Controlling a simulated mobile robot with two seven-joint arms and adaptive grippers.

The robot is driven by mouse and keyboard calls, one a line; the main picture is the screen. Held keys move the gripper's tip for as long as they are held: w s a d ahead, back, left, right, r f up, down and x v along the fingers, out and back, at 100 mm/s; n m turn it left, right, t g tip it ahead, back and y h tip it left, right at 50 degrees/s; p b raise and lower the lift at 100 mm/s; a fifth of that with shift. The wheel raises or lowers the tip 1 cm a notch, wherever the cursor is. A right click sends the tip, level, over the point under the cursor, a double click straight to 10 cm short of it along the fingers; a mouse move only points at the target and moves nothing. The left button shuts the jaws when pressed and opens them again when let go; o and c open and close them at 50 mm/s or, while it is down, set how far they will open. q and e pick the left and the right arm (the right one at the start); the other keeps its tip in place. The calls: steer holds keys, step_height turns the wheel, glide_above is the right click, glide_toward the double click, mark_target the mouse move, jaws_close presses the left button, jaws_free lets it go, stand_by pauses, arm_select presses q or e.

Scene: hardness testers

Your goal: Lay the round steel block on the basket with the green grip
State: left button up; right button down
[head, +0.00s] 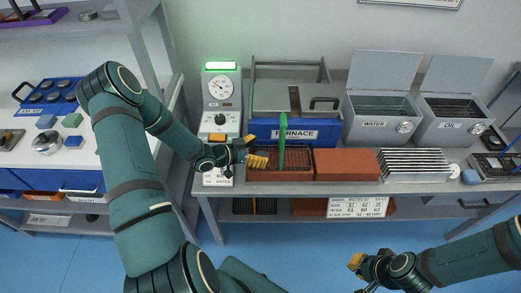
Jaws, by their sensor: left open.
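The basket (299,170) is a dark wire tray on the bench in front of the furnace. Its green grip (282,140) stands upright. My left gripper (252,151) is open, with its orange fingertips at the left end of the basket, left of the grip. I see nothing between its fingers. A round, silvery piece (47,143) that looks like the round steel block sits on the white shelf at left, away from both grippers. My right gripper (358,268) is low at the right, in front of the bench; its opening is unclear.
The blue-fronted furnace (296,132) stands behind the basket, with a dial tester (221,95) to its left. Red bricks (346,164) and a grey rack (416,163) lie to the right. WATER (374,125) and OIL (450,126) tanks have raised lids. Small coloured blocks (72,120) lie near the round piece.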

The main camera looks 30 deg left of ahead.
arm_select(q)
steer(key=v, duration=1.1)
steer(key=shift+s, duration=0.15)
steer(key=shift+a+r, duration=0.1)
steer(key=shift+r, duration=0.05)
